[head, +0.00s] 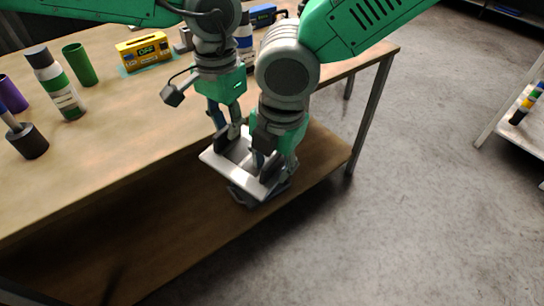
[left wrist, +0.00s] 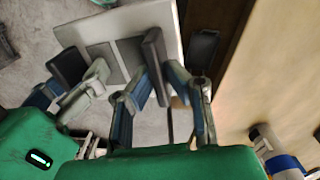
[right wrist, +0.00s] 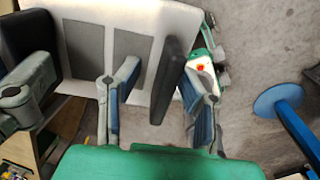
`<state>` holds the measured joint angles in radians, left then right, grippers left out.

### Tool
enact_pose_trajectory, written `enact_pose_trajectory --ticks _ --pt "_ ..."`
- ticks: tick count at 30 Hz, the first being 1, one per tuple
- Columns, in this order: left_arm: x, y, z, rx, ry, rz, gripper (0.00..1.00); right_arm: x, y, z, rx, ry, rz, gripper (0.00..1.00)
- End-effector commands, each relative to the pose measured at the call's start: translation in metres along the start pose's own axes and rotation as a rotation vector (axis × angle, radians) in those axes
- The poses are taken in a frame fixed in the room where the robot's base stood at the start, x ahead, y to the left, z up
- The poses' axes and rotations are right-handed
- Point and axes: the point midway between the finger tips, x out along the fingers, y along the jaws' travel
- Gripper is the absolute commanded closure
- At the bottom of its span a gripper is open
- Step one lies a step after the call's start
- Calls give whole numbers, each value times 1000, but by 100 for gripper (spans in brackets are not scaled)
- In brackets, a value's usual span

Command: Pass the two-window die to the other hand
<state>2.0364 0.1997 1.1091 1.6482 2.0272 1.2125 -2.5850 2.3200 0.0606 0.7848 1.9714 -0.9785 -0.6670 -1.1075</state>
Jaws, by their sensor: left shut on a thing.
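The two-window die is a pale flat plate (head: 264,187) with two rectangular windows. It is off the table, in front of the table's edge. It fills the upper part of the left wrist view (left wrist: 168,14) and the right wrist view (right wrist: 180,18). My left gripper (head: 237,135) is shut on the die near one edge, with a dark pad against its face. My right gripper (head: 268,160) is at the die's other end, one pad over its face. Its second fingertip is partly hidden, so its grip is unclear.
On the wooden table (head: 130,100) stand a green cup (head: 79,65), a white-and-dark bottle (head: 56,85), a purple cup (head: 11,95), a dark round holder (head: 28,142) and a yellow device (head: 145,50). Open floor lies to the right, with a shelf (head: 518,127) beyond.

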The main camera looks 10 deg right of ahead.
Motion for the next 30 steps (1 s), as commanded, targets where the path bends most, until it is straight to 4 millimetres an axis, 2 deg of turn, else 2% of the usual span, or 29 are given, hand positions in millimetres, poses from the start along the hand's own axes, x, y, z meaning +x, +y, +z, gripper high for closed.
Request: enact_pose_trajectory --ticks 2,6,9,10,12,23,26,30 --pt "-1 0 0 0 2 0 100 0 0 0 0 0 -1 66" --pt "-1 0 -1 0 2 1 100 0 0 0 0 0 -1 100" --pt "-1 0 -1 0 2 1 100 0 0 0 0 0 0 100" --pt "-1 0 -1 0 2 1 82 -1 1 0 0 0 2 100" --pt "-1 0 0 0 2 1 65 -1 1 0 0 0 2 100" --pt "-4 0 -1 0 2 0 65 -1 0 0 0 0 1 100" --pt "-15 0 -1 -1 4 0 65 -1 0 0 0 0 1 100" --pt "-42 0 -1 -2 5 1 65 -1 0 0 0 0 1 100"
